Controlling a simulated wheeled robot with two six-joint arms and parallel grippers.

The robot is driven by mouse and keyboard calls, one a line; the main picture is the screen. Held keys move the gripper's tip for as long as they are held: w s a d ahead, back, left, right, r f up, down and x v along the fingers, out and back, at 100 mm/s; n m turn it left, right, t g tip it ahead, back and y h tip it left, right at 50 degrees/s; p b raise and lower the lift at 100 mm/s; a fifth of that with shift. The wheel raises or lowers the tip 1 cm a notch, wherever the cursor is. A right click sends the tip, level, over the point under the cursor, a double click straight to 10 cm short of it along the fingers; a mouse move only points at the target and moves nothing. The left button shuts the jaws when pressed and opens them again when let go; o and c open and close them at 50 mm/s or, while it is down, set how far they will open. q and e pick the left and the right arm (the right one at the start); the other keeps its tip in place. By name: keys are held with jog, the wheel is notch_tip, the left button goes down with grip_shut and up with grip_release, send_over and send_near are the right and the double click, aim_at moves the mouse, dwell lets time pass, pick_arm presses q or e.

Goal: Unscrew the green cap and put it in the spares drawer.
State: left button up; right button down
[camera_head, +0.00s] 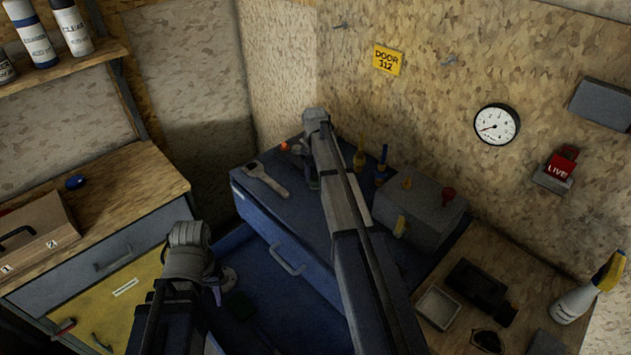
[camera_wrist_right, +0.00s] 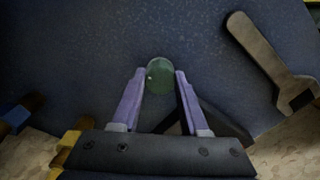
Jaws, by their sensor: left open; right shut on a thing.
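The green cap (camera_wrist_right: 159,76) shows in the right wrist view as a small round piece between the fingertips of my right gripper (camera_wrist_right: 160,88), which is shut on it. In the head view my right arm reaches over the blue bench top, and its gripper (camera_head: 313,181) is partly covered by the arm; I cannot make out the cap there. Whether the cap still sits on something is hidden. My left gripper (camera_head: 220,287) is open, low beside the blue bench. A blue drawer front (camera_head: 287,268) with a handle is shut; no spares label is readable.
A wrench (camera_head: 266,180) lies left of my right gripper. A grey box (camera_head: 420,212) with knobs stands on the right. A grey drawer (camera_head: 112,265) is at the left under a wooden top.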

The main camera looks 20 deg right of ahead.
jog(key=n, duration=1.9)
jog(key=shift+c, duration=1.7)
grip_release()
jog(key=shift+c, duration=0.8)
